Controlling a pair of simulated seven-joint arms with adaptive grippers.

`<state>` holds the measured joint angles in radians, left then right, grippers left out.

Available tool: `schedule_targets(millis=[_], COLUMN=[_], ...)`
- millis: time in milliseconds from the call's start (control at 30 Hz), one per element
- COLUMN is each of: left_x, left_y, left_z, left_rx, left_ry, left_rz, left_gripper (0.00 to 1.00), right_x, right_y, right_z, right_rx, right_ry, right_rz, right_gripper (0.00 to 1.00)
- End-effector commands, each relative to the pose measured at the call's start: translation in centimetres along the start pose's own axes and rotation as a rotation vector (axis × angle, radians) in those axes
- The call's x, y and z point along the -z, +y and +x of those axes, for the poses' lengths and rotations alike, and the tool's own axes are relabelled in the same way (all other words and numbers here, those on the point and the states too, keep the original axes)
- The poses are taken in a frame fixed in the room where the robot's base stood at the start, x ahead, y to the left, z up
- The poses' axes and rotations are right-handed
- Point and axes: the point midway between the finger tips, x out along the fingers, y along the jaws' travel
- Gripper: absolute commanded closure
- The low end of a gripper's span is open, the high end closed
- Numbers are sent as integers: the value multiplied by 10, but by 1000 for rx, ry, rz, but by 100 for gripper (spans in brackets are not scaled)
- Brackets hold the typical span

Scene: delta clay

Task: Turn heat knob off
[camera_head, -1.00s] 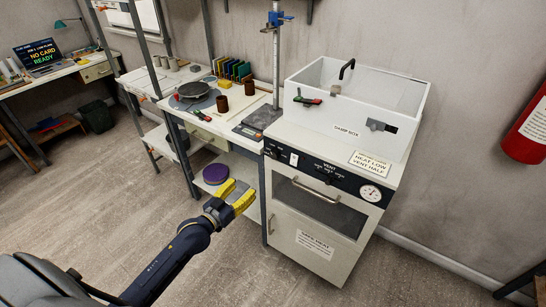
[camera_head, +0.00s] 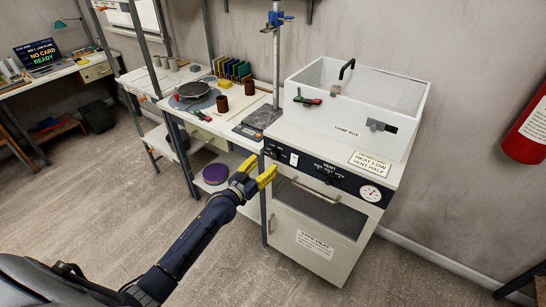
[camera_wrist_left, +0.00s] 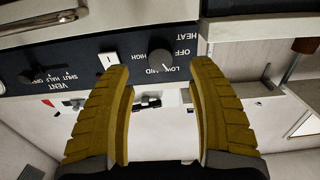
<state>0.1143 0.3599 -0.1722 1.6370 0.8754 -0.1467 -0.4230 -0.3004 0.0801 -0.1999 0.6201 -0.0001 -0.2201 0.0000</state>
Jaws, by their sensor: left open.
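The heat knob (camera_wrist_left: 160,63) is a dark round knob on the oven's black control panel (camera_wrist_left: 85,68). In the wrist view its labels HEAT, OFF, LOW, MID and HIGH appear upside down. A small pale mark on the knob seems to face the LOW label. The knob (camera_head: 271,151) also shows at the panel's left end in the head view. My left gripper (camera_head: 263,168) is open, with its yellow fingers in front of the panel's left part. In the wrist view the knob lies between the fingertips (camera_wrist_left: 160,82), apart from both. My right gripper is not in view.
A white switch (camera_wrist_left: 108,62) sits beside the knob, close to one finger. A vent knob (camera_head: 328,177) is farther along the panel. The oven door handle (camera_head: 317,190) is below. A damp box (camera_head: 347,130) stands on top; a work table (camera_head: 217,125) adjoins the left.

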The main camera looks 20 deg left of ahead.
Motion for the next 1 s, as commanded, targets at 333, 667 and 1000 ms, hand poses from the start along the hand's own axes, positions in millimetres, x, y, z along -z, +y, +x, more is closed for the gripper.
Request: schedule_targets(millis=[333,667,1000], left_x=[0,0,0], left_y=[0,0,0], left_z=[47,62,63], left_rx=[0,0,0], left_ry=[0,0,0], left_rz=[0,1,1], left_gripper=[41,41,43], right_x=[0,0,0], right_y=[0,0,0], right_z=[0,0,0], right_rx=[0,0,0], right_ry=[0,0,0], right_rz=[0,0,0], right_gripper=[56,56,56])
